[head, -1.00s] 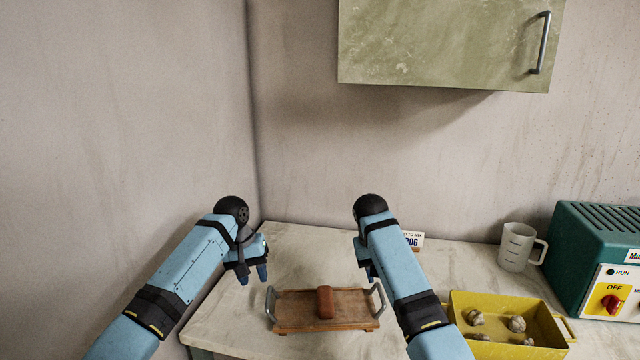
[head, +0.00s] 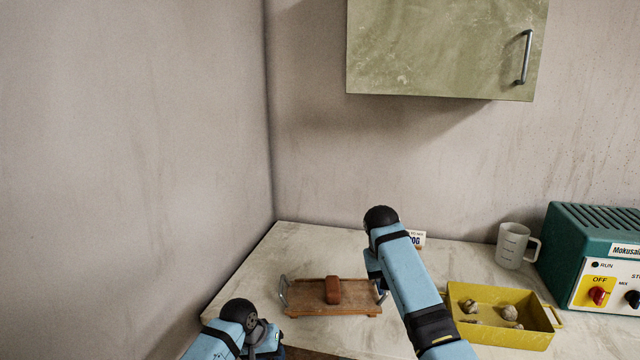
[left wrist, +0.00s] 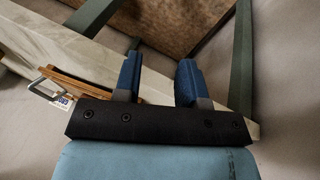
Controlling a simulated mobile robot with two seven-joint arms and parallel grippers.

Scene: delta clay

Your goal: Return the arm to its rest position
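My left arm comes in low at the left of the head view, its gripper at the bottom edge in front of the worktop (head: 420,270) and mostly out of sight there. In the left wrist view the left gripper (left wrist: 159,72) has its two blue fingers apart with nothing between them. My right arm reaches over the worktop to the right of the wooden tray (head: 305,309). Its gripper (head: 374,270) is largely hidden behind the forearm, so its state is unclear. A reddish-brown clay block (head: 333,290) lies on the tray.
A sign is partly behind my right arm. A green cabinet (head: 440,45) hangs above. Green frame legs (left wrist: 243,60) show near the left gripper.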

